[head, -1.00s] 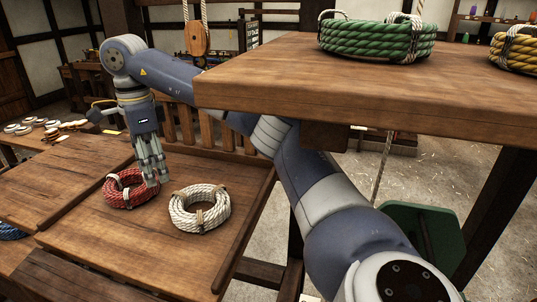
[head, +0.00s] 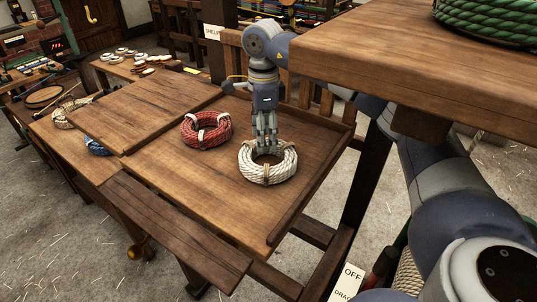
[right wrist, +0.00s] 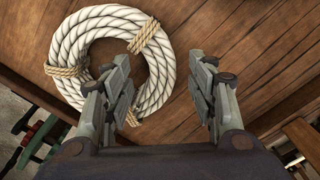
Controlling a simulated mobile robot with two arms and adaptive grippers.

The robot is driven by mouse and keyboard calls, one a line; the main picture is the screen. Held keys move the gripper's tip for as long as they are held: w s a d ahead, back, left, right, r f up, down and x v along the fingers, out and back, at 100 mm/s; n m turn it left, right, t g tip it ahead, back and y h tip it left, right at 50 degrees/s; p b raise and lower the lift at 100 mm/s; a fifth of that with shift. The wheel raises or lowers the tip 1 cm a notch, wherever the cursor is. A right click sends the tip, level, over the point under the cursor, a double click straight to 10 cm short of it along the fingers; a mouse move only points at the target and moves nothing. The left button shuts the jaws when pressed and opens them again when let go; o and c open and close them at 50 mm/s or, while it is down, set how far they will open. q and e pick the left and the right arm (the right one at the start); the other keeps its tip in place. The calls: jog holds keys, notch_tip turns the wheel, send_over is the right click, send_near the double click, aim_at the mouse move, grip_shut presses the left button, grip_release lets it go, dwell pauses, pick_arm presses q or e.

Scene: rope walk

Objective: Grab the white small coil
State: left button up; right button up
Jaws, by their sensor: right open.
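The small white coil (head: 268,167) lies flat on the wooden tray-like table top, tied with tan bindings. My right gripper (head: 265,150) points down over the coil in the head view, its fingertips at the coil's far side and centre. In the right wrist view the white coil (right wrist: 80,40) is at the upper left. There the right gripper (right wrist: 165,90) is open, with its left finger overlapping the coil's lower edge and its right finger over bare wood. I cannot tell whether the fingers touch the rope. My left gripper is not in view.
A red coil (head: 206,129) lies just left of the white one. The table's raised rim (head: 312,190) runs along the right. A higher wooden shelf (head: 420,60) with a green coil (head: 490,20) stands at the right, above part of my arm. Wood in front is clear.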

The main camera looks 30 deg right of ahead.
jog(key=shift+f+p, duration=0.55)
jog(key=shift+f, duration=1)
grip_shut()
jog(key=shift+r, duration=0.15)
